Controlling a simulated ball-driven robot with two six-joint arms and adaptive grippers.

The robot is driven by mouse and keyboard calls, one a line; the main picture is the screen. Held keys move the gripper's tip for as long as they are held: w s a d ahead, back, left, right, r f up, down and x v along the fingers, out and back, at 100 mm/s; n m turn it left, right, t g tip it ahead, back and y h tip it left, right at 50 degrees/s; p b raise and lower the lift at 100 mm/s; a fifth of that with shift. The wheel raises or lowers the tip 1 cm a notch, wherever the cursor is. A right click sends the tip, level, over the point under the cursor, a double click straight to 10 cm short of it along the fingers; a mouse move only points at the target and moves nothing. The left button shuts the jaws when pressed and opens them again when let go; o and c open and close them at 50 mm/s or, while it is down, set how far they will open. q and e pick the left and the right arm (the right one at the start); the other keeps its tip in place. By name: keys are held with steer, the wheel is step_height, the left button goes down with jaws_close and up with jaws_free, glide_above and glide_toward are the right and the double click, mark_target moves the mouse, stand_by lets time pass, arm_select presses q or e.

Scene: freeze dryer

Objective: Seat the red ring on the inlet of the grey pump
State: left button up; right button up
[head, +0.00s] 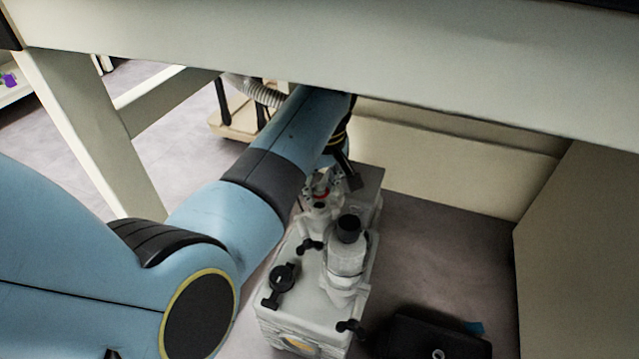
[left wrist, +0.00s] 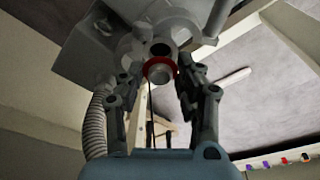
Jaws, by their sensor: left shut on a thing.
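The grey pump (head: 312,285) stands on the floor under the bench, with black knobs and a black-capped cylinder on top. The red ring (head: 321,195) shows as a small red arc at the pump's far end, by the inlet fittings. In the left wrist view the red ring (left wrist: 160,67) circles a short round grey piece, in front of the pump's round port flange (left wrist: 160,35). My left gripper (left wrist: 163,72) is shut on the red ring, with a finger on each side. I cannot tell whether the ring touches the inlet. My right gripper is out of view.
The bench's front beam (head: 450,90) crosses above my left arm, and a bench leg (head: 85,125) stands at left. A corrugated hose (head: 255,90) runs behind the arm. A black case (head: 430,335) lies on the floor right of the pump. Bare floor (head: 445,240) lies beyond it.

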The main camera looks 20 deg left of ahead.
arm_select(q)
steer(key=shift+r+p, duration=0.1)
steer(key=shift+p, duration=0.3)
steer(key=shift+f, duration=0.25)
steer(key=shift+f, duration=0.65)
stand_by(0.4)
steer(key=shift+p, duration=0.3)
stand_by(0.6)
